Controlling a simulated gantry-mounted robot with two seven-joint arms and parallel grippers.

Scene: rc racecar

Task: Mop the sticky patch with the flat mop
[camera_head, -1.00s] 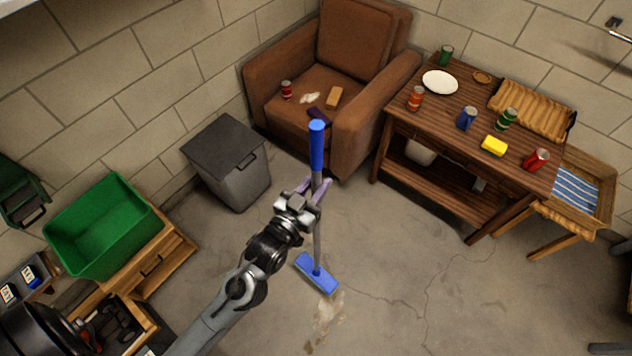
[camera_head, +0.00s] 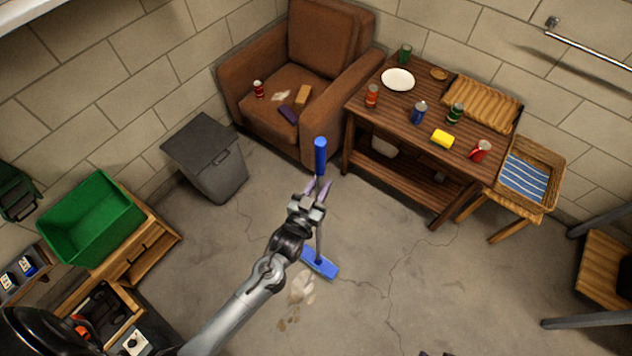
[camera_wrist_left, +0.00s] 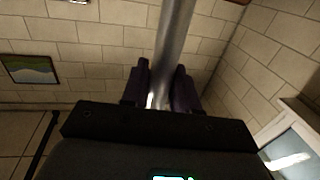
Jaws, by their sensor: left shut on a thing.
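The flat mop stands nearly upright, with a blue grip (camera_head: 320,157) on top, a grey shaft and a flat blue head (camera_head: 320,263) at the floor. My left gripper (camera_head: 318,192) is shut on the mop's shaft below the blue grip. In the left wrist view the grey shaft (camera_wrist_left: 173,45) passes between the fingers of my left gripper (camera_wrist_left: 160,88). The sticky patch (camera_head: 298,290) is a pale and brown stain on the concrete, just below and left of the mop head in the head view. My right gripper is not in view.
A grey bin (camera_head: 208,157), a brown armchair (camera_head: 350,85) and a wooden table (camera_head: 387,128) with cans stand behind the mop. A green crate (camera_head: 90,220) is at the left. A wooden stool (camera_head: 605,265) is at the right. Open floor lies right of the patch.

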